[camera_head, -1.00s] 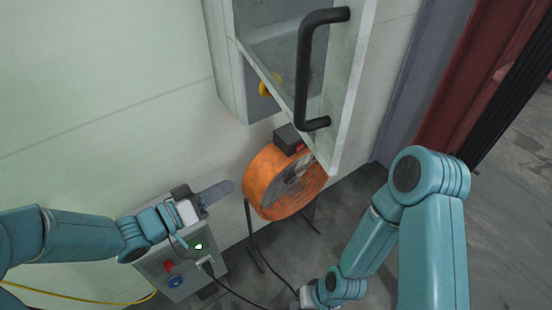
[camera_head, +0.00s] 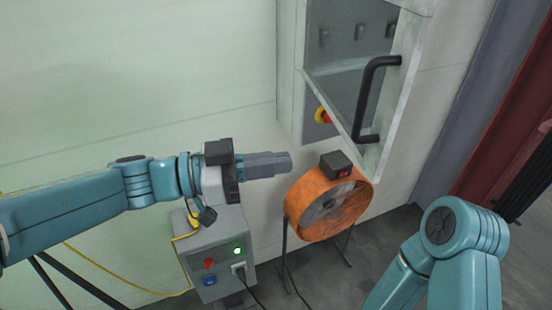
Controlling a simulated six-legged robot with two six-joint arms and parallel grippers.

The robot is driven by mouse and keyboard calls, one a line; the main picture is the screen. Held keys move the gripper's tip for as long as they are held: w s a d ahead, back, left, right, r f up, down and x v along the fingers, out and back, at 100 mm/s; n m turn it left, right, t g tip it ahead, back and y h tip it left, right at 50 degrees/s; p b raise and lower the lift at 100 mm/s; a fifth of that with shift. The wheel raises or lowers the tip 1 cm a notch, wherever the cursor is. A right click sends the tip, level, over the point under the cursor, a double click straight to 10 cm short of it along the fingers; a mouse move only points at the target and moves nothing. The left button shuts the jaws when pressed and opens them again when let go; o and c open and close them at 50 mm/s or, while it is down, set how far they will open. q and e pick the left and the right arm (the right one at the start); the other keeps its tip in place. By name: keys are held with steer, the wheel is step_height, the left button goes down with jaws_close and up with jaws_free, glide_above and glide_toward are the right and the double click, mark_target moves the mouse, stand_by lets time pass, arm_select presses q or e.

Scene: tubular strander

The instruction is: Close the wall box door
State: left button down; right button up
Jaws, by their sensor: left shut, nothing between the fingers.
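The grey wall box (camera_head: 291,75) is on the wall at the top, right of centre. Its door (camera_head: 394,106) stands open, swung out from the wall, with a black bar handle (camera_head: 364,98) on it. Hooks show inside the box or through the door opening. My left gripper (camera_head: 288,162) is shut and empty. It points right, below and left of the box, apart from the door and handle. My right arm shows at the lower right; its gripper is out of the picture.
An orange drum fan (camera_head: 302,212) on a thin stand is below the door, just right of my left gripper. A red-yellow knob (camera_head: 322,116) is under the box's window.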

mark_target(357, 153)
arm_select(q)
steer(key=d, duration=0.3)
steer(key=w+d+p, duration=0.1)
steer(key=d, duration=0.5)
steer(key=shift+w+d+p, duration=0.3)
steer(key=shift+d+p, duration=0.1)
steer(key=shift+w+d, duration=0.2)
steer(key=shift+d, duration=0.05)
steer(key=shift+s+d, duration=0.1)
steer(key=shift+s, duration=0.25)
steer(key=shift+d, duration=0.1)
